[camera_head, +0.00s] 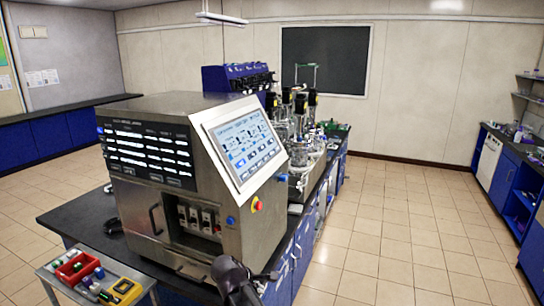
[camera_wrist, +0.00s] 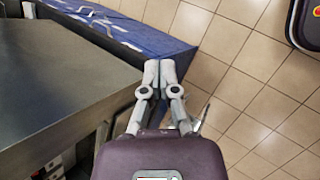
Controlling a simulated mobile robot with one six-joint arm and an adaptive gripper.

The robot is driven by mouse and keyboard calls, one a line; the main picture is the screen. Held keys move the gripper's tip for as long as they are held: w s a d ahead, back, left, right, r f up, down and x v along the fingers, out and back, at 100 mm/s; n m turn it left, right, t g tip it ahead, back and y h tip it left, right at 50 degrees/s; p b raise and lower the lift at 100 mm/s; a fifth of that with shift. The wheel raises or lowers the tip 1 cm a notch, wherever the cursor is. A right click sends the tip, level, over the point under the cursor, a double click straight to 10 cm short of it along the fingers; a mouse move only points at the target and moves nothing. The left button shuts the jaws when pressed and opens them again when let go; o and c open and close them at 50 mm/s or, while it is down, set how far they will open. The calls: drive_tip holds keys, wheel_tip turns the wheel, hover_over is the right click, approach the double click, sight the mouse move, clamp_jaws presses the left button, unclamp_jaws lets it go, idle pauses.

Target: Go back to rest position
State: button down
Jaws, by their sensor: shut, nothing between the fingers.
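My gripper (camera_wrist: 158,72) shows in the wrist view with its two grey fingers together and nothing between them. It is above the edge of the blue lab bench, with tiled floor to its right. In the head view, part of my dark arm (camera_head: 232,280) shows at the bottom centre, in front of the steel control unit; the fingertips cannot be made out there. The steel control unit (camera_head: 262,228) has a lit touch screen (camera_head: 243,143) and stands on the bench. It also shows at the left of the wrist view (camera_wrist: 60,95), close beside my gripper.
A small cart (camera_head: 52,276) with a red bin (camera_head: 72,270) and a yellow device (camera_head: 124,287) stands at lower left. Glass vessels (camera_head: 303,150) stand behind the control unit. Blue cabinets (camera_head: 502,182) line the right wall. The tiled floor (camera_head: 400,235) between is clear.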

drive_tip(key=s+d+f+m+g+y+b, duration=0.1)
drive_tip(key=s+d+f+m, duration=0.1)
drive_tip(key=d+m, duration=0.3)
drive_tip(key=s+d+f+m+g+y+b, duration=0.1)
drive_tip(key=s+d+f+m+g+y, duration=0.1)
drive_tip(key=s+d+m, duration=0.3)
drive_tip(key=s+d+f+m+g+y, duration=0.1)
drive_tip(key=s+d+f+m+y, duration=0.1)
drive_tip(key=d+m, duration=0.5)
drive_tip(key=s+d, duration=0.1)
drive_tip(key=d, duration=0.3)
drive_tip(key=shift+s+f+g+b, duration=0.25)
drive_tip(key=shift+f+g+b, duration=0.05)
drive_tip(key=shift+g+b, duration=0.1)
